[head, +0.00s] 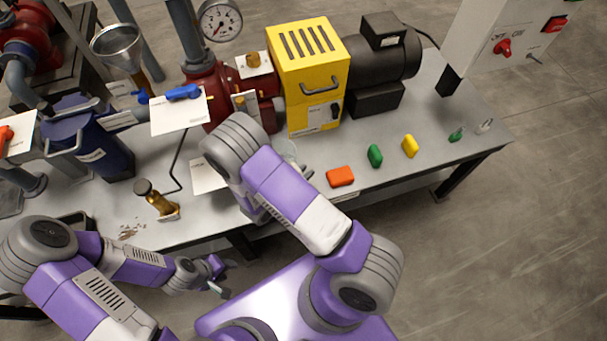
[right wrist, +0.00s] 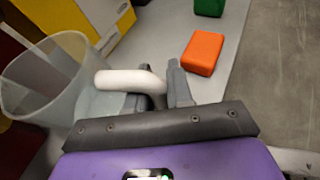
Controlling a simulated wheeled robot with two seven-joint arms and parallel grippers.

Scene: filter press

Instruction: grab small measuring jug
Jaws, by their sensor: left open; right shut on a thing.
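The small measuring jug (right wrist: 40,88) is translucent, with a white handle (right wrist: 128,80), at the left of the right wrist view. My right gripper (right wrist: 158,95) is shut on the handle, with a finger on either side of it. In the head view only a faint part of the jug (head: 288,150) shows behind my right arm, in front of the yellow machine. The jug's base is hidden, so I cannot tell if it touches the table. My left gripper (head: 217,276) is open and empty, low in front of the table edge.
The yellow machine (head: 310,75) stands close behind the jug. A blue container (head: 90,150) and a brass fitting (head: 160,203) stand left.

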